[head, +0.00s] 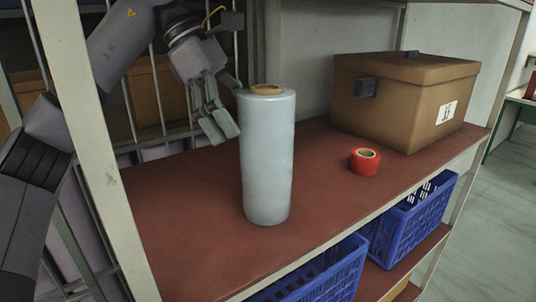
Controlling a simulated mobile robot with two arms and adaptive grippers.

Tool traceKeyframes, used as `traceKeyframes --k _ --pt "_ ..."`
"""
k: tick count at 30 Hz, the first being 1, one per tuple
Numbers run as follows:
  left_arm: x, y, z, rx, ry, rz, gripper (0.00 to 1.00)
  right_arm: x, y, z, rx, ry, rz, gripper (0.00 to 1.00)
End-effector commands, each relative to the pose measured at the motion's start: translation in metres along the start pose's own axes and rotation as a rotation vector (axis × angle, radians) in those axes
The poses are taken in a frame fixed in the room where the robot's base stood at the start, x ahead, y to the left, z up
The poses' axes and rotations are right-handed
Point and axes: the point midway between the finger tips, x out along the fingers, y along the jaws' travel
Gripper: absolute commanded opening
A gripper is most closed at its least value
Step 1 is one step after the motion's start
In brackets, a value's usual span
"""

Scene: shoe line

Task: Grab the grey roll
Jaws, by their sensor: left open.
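The grey roll (266,160) stands upright on the reddish-brown shelf in the middle of the head view. Its brown core shows at the top. My left gripper (222,132) hangs just to the left of the roll's upper half, with its fingers pointing down. It is open and holds nothing. In the picture its fingers come close to the roll's left side; I cannot tell whether they touch it. My right gripper is not in view.
A red tape roll (364,162) and a brown cardboard box (404,98) sit on the shelf (190,225) to the right. A pale shelf post (92,140) stands at the left. Blue crates (413,222) are below. The shelf front is clear.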

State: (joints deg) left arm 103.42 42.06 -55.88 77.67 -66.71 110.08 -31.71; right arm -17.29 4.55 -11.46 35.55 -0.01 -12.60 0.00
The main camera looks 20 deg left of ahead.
Motion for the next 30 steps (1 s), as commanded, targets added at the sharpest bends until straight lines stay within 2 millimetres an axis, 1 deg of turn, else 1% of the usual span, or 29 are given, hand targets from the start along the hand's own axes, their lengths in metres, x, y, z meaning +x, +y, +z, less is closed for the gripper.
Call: traceKeyframes --k 4,10,12,15,21,30 --pt "0.007 -0.001 0.014 0.003 0.002 -0.002 0.99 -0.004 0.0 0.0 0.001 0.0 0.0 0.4" --pt "0.023 -0.001 0.042 0.002 0.001 -0.002 0.99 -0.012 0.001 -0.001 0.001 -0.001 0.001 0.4" --pt "0.029 -0.001 0.04 -0.001 0.002 -0.002 0.99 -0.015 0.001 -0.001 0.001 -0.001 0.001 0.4" --pt "0.035 -0.001 0.04 0.0 0.001 -0.001 0.99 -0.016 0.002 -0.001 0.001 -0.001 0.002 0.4" --pt "0.035 -0.001 0.039 0.0 0.0 0.0 0.99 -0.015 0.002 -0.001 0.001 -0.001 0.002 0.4" --pt "0.035 -0.001 0.039 0.0 0.0 0.0 0.79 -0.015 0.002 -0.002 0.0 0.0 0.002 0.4"
